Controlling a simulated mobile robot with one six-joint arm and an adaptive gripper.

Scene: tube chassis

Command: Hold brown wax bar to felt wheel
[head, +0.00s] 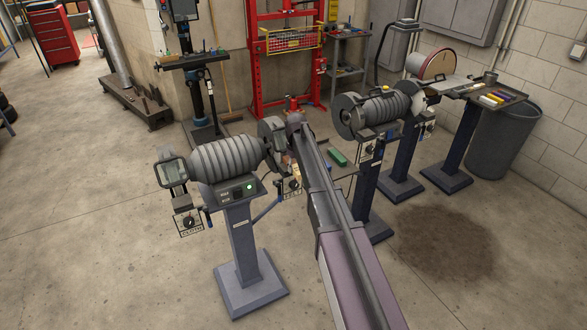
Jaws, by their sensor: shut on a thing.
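A buffing machine (226,160) stands on a grey pedestal left of my arm, with a green light lit on its front. A guarded wheel (271,137) is at its right end, close to the far end of my arm. Another wheel guard is at its left end. My arm reaches from the bottom edge to beside the right-end wheel. My gripper cannot be made out past the end of the arm. I cannot make out a brown wax bar, nor whether anything touches the wheel.
A second double-ended machine (381,108) stands right of my arm, with a green block (337,157) near it. A disc sander (439,65) and a tray of coloured bars (498,99) are farther right, by a grey bin (505,140). Open floor lies at left.

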